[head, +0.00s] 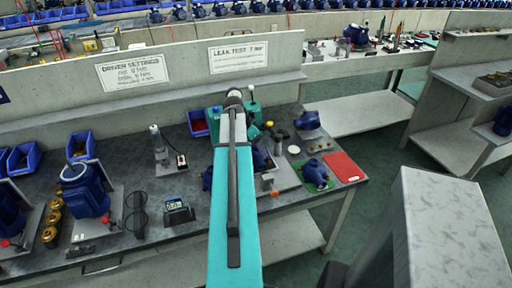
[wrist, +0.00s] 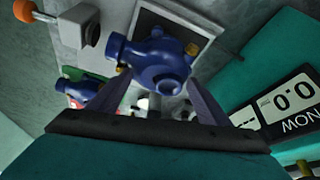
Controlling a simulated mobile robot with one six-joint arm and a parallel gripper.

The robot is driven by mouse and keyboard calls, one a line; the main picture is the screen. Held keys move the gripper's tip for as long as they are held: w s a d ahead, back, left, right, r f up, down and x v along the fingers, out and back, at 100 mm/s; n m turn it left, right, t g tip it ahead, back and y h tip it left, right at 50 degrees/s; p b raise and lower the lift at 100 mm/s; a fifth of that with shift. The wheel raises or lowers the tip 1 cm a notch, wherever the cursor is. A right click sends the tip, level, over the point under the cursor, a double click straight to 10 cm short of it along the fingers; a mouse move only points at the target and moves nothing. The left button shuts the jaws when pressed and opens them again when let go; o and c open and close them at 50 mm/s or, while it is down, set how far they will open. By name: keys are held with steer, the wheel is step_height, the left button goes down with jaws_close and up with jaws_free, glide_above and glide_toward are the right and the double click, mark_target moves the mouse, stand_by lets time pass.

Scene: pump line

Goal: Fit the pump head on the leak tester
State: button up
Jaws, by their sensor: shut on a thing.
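In the wrist view my gripper (wrist: 162,92) is shut on a blue pump head (wrist: 160,62) with brass-coloured fittings. One dark finger is on either side of it. The leak tester is a teal housing (wrist: 285,45) at the right of the wrist view, with a white display (wrist: 285,105) reading 0.0. In the head view the teal tester (head: 252,131) stands on the bench under the "LEAK TEST" sign, partly hidden behind my arm. My gripper is hidden there by the arm. A gap between the pump head and the tester cannot be judged.
Another blue pump part (wrist: 88,88) lies at the left of the wrist view. In the head view a blue part (head: 315,172) sits on a green mat beside a red one (head: 345,167). A clamp stand (head: 158,143), a gauge (head: 177,209) and blue bins (head: 80,146) stand left.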

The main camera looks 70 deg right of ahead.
steer(key=shift+f, duration=0.45)
steer(key=o, duration=1.5)
steer(key=shift+c, duration=0.2)
steer(key=shift+r+p, duration=2.15)
steer(key=shift+r, duration=2.35)
steer(key=shift+r, duration=0.15)
